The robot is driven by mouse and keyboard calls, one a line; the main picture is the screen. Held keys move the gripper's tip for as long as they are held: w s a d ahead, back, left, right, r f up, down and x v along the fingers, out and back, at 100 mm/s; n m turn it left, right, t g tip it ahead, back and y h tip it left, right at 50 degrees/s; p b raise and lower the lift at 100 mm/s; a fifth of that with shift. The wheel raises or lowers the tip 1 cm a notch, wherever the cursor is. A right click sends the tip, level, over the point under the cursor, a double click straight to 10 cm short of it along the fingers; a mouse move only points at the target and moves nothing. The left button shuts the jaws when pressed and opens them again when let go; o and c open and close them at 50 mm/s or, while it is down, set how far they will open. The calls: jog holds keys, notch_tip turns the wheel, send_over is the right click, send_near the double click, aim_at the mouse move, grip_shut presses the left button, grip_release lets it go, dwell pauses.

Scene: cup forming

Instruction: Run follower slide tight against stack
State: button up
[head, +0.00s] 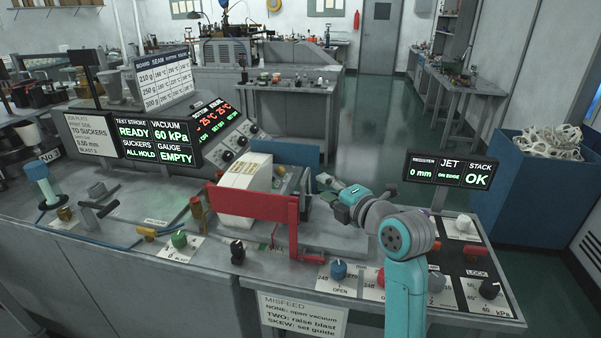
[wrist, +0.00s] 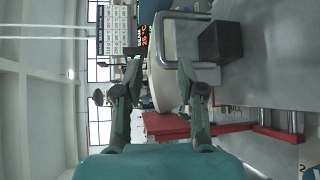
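The pale stack (head: 246,188) of cup blanks stands in a magazine at the middle of the bench, behind a red upright plate (head: 252,205). In the wrist view, which is turned sideways, a pale curved surface that looks like the stack (wrist: 162,75) shows beyond and between my fingers. My gripper (head: 327,190) is to the right of the stack in the head view. In the wrist view my gripper (wrist: 157,88) is open, with its fingers apart and nothing held. A dark block (wrist: 221,43) on a bent metal bar is beside it; I cannot tell if this is the follower slide.
A display (head: 450,171) reads register 0 mm, jet on edge, stack OK. Knobs, including a blue one (head: 339,268), line the front panel. A red frame (wrist: 225,127) is close to my fingers in the wrist view. A blue bin (head: 540,195) stands at the right.

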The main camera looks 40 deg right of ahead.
aim_at(306, 174)
jog(key=x, duration=0.9)
jog(key=shift+w, duration=0.3)
grip_shut()
